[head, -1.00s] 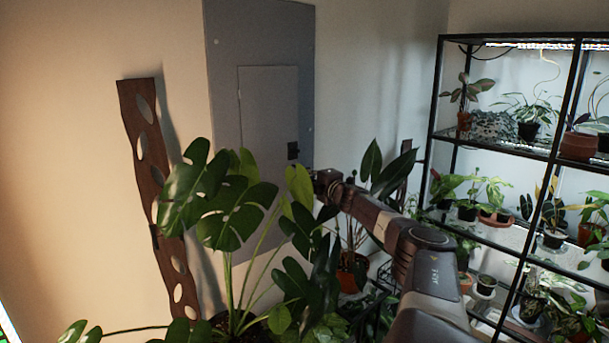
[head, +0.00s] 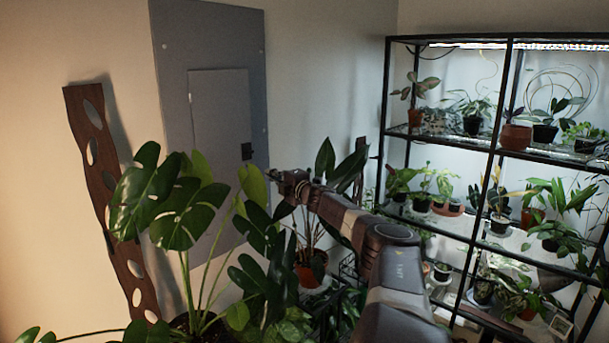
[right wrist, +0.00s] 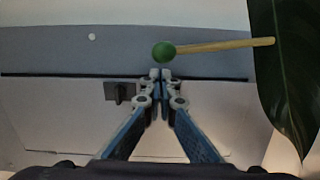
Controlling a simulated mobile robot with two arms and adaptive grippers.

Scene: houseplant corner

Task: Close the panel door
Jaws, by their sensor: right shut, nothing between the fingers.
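The panel door (head: 220,125) is a grey rectangle in a larger grey wall panel (head: 172,70) in the head view. It looks about flush; I cannot tell if it is fully shut. A small black latch (head: 247,151) sits near its right edge. My right gripper (head: 275,177) is just right of and below the latch there. In the right wrist view my right gripper (right wrist: 161,73) is shut and empty, its tips over the dark line at the door's edge, beside the latch (right wrist: 120,93). I cannot tell whether it touches. My left gripper is out of view.
A large-leaved plant (head: 180,210) stands before the panel's lower part. A dark leaf (right wrist: 285,70) and a green-tipped stick (right wrist: 215,47) are close to the right gripper. A black plant shelf (head: 450,140) stands on the right. A brown perforated board (head: 110,195) leans left.

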